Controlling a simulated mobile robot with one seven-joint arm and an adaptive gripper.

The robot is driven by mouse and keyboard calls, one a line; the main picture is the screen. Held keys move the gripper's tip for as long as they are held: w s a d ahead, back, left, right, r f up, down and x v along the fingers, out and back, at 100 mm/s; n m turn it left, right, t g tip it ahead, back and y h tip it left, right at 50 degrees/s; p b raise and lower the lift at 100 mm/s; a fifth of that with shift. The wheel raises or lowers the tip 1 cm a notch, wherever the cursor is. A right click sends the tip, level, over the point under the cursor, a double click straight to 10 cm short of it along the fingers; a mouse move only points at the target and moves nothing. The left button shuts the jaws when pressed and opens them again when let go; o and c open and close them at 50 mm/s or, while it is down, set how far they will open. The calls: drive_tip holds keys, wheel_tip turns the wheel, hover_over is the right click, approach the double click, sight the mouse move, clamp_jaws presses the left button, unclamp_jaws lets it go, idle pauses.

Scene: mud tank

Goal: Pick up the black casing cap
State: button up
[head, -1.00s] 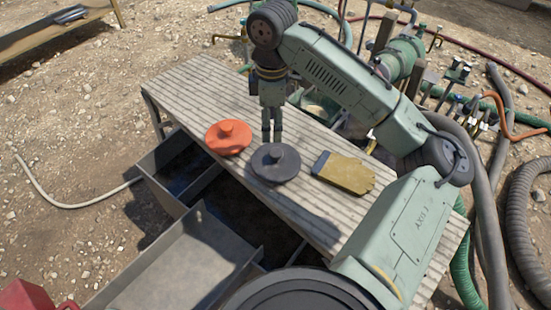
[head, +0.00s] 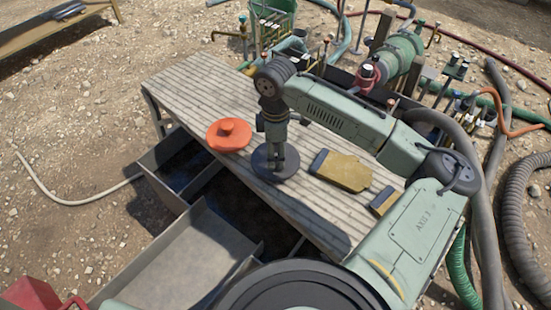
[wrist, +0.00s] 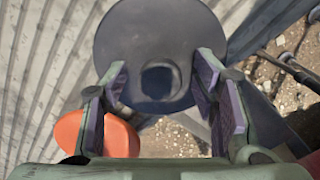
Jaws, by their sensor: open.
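The black casing cap (head: 262,169) is a flat round disc with a raised centre knob, lying on the slatted table (head: 200,88) near its front edge. My gripper (head: 275,165) points down over it and hides its middle. In the wrist view the cap (wrist: 150,35) fills the top centre, with its dark knob in the gap between the fingers. My gripper (wrist: 162,85) is open there, one finger on each side of the knob. I cannot tell whether the fingers touch the cap.
An orange cap (head: 228,137) lies close to the left of the black cap. Tan gloves (head: 345,171) with dark cuffs lie to the right. Open metal tanks (head: 180,258) stand below the table's front edge. Hoses and green pipework (head: 405,55) are behind the table.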

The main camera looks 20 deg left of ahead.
drive_tip(key=shift+c, duration=0.3)
clamp_jaws()
idle(0.4)
